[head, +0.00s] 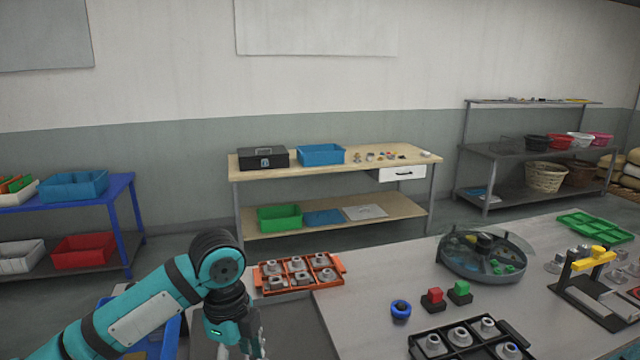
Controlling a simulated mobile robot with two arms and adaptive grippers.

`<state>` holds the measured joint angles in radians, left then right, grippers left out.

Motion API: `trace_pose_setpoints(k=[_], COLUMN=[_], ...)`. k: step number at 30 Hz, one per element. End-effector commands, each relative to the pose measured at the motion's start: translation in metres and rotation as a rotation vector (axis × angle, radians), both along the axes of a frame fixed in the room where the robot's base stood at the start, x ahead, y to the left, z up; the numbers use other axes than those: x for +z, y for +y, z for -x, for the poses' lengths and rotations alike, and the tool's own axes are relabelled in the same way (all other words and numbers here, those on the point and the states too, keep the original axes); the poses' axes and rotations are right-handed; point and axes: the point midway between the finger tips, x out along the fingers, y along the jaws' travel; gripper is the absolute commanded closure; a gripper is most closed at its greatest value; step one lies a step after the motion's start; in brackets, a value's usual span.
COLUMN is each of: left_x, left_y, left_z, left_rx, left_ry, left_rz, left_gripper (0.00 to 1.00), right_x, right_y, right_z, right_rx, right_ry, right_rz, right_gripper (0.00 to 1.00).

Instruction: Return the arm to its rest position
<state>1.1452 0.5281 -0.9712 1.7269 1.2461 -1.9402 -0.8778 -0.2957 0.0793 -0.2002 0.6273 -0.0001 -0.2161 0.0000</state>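My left arm comes in from the lower left and bends down at a teal and black joint. My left gripper (255,348) hangs at the bottom edge of the head view, partly cut off, left of the grey table (375,280). Whether its fingers are open or shut does not show. It is beside and in front of an orange tray (337,281) of metal parts, and I see nothing held in it. My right gripper is not in view.
On the grey table are a round tank (487,252), a black tray (418,353) of metal parts, a blue ring (400,309), red and green blocks, a green tray (594,227) and a yellow-handled device (592,262). A blue bin (168,335) is behind my arm. Shelves stand along the wall.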

Motion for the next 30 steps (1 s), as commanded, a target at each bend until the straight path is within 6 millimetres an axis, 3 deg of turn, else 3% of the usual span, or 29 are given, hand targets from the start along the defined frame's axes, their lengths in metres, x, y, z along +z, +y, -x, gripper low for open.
trace_pose_setpoints(k=[11, 16, 20, 24, 30], left_x=[-0.061, -0.098, -0.128, -0.155, -0.181], left_y=[-0.038, -0.06, -0.071, -0.061, -0.022], left_z=[0.03, 0.057, 0.087, 0.119, 0.16], left_rx=[0.126, 0.281, 0.505, 0.807, 1.194], left_ry=[-0.018, -0.024, -0.025, -0.025, -0.053], left_rz=[0.115, 0.221, 0.326, 0.404, 0.416], left_gripper=[0.38, 0.38, 0.38, 0.38, 0.38], right_x=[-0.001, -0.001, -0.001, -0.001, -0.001], right_y=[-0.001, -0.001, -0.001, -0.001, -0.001], right_z=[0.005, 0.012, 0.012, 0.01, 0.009], right_rx=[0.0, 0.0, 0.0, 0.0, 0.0], right_ry=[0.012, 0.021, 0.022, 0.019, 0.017], right_rz=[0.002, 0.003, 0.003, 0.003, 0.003], right_gripper=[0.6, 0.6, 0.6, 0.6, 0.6])
